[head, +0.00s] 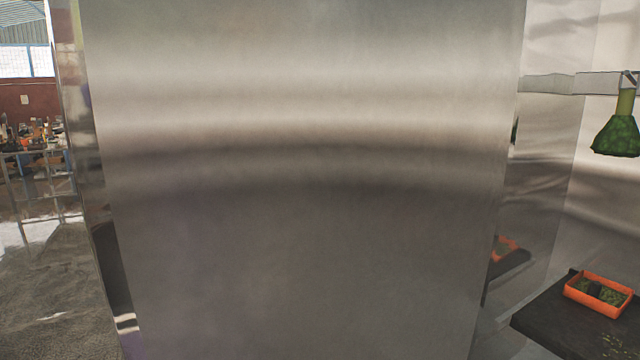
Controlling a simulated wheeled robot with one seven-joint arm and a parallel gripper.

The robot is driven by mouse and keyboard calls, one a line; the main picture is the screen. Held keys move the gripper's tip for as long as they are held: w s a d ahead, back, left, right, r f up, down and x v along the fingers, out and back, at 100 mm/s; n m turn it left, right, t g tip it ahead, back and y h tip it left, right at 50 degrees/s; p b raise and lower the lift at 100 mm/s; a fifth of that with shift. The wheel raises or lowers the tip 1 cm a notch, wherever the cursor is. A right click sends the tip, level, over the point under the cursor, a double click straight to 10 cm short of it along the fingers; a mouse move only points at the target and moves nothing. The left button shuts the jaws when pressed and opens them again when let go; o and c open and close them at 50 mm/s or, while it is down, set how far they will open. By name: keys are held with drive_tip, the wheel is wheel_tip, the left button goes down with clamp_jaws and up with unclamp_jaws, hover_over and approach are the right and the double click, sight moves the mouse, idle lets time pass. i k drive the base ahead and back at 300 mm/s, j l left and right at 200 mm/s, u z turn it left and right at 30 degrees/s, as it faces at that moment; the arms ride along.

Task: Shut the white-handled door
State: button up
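A large brushed-metal panel (310,190) fills most of the head view, upright and close in front of me. It looks like the door, standing open, since inner parts of the machine show past its right edge. No white handle can be made out for sure. A small white-and-black patch (126,322) shows low at the panel's left edge, and I cannot tell whether it is a handle or a reflection. My gripper is not in view.
At right, inside the machine, an orange tray (598,296) with green contents rests on a dark platform (565,330). A green cone (617,137) hangs above it. At left is bare floor (45,290) and a cluttered workbench (35,165) farther back.

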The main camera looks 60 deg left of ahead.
sight(255, 179)
drive_tip(key=k+j, duration=0.65)
drive_tip(key=k, duration=0.15)
drive_tip(key=k+j, duration=0.65)
drive_tip(key=k, duration=0.15)
drive_tip(key=k+j, duration=0.1)
drive_tip(key=j, duration=0.4)
drive_tip(key=k+j, duration=0.1)
drive_tip(key=j, duration=0.35)
drive_tip(key=k+j, duration=0.1)
drive_tip(key=j, duration=0.4)
drive_tip(key=k+j, duration=0.1)
drive_tip(key=j, duration=0.4)
drive_tip(key=j+u, duration=0.15)
drive_tip(key=i+j+u, duration=0.15)
drive_tip(key=u, duration=0.25)
drive_tip(key=j, duration=0.1)
